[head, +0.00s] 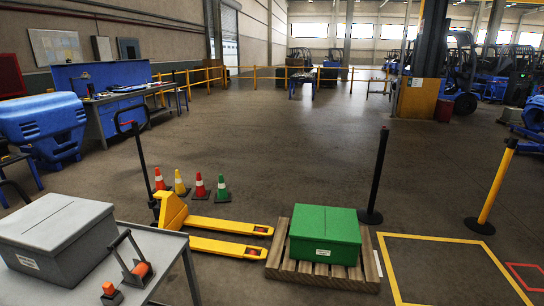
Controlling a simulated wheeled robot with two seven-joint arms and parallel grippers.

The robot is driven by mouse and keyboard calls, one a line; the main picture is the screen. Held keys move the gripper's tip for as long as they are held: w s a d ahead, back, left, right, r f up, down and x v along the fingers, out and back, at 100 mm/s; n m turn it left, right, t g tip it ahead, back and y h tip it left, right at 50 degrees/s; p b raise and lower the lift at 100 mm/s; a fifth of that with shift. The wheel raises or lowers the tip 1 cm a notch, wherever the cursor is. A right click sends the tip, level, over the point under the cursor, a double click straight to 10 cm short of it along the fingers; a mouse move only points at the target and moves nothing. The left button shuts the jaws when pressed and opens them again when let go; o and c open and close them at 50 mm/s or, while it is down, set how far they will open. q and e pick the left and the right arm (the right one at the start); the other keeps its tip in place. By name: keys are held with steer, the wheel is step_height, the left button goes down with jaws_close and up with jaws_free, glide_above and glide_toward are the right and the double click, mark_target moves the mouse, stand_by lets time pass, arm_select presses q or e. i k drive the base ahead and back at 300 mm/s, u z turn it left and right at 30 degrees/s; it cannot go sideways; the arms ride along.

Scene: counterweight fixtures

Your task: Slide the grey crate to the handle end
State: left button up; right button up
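A grey crate (52,238) with a lid and a small white label stands at the left end of a grey table (165,243), bottom left of the head view. On the table, right of the crate, is a fixture with a black handle (121,240) and an orange cylinder (140,269). A small orange-topped block (109,289) sits in front of it. A yellow pallet jack (172,211) with a tall black handle (140,155) stands on the floor behind the table. Neither of my grippers is in view.
A green crate (325,232) sits on a wooden pallet (285,268) by the jack's fork tips. Several cones (200,186) stand behind the jack. Black (377,175) and yellow (497,185) posts stand at right, near a yellow floor outline (450,239). The middle floor is open.

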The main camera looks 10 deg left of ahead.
mark_target(58, 239)
steer(key=u, duration=0.85)
steer(key=k, duration=0.65)
steer(key=z, duration=0.95)
steer(key=i, duration=0.75)
steer(key=u, duration=0.45)
steer(key=i, duration=0.75)
steer(key=u, duration=0.7)
